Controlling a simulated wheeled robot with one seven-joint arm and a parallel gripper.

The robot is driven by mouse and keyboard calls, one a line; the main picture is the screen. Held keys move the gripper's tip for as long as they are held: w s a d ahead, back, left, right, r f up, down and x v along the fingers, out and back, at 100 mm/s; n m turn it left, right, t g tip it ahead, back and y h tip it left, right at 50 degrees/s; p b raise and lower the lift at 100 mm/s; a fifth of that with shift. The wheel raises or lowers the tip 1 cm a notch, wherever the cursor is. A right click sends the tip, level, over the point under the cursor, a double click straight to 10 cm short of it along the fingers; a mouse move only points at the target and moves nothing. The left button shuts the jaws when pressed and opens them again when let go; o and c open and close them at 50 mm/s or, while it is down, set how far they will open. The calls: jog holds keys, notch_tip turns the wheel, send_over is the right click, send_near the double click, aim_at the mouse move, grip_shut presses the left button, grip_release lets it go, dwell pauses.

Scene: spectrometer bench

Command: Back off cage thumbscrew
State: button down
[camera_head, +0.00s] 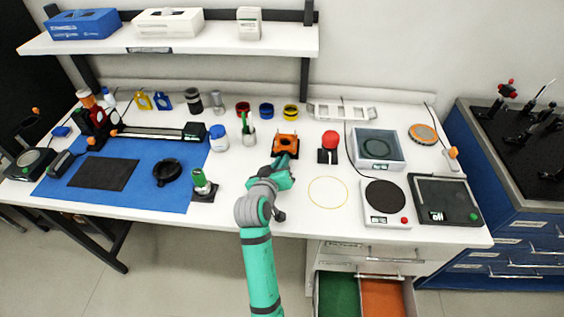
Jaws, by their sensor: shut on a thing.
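An orange block-like piece with a dark round opening (285,143), which looks like the cage, stands on the white bench near the middle. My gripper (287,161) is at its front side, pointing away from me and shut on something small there. The held part is most likely the cage thumbscrew, but the jaws and wrist hide it. I cannot make out how far the screw is turned.
Left of the cage are a green-topped holder (248,128) and a white jar with a blue lid (218,138). Right of it is a red knob on a dark base (329,142). A yellow ring outline (327,192) marks clear bench at front right. A lower drawer (362,296) stands open.

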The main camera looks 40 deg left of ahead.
jog(key=shift+s+a+f+n+t+h, duration=0.15)
jog(key=shift+n+t+h, duration=0.25)
jog(key=shift+n, duration=0.4)
jog(key=c, duration=2)
grip_release()
jog(key=v, duration=1)
jog(key=shift+s, duration=0.3)
jog(key=shift+s, duration=0.1)
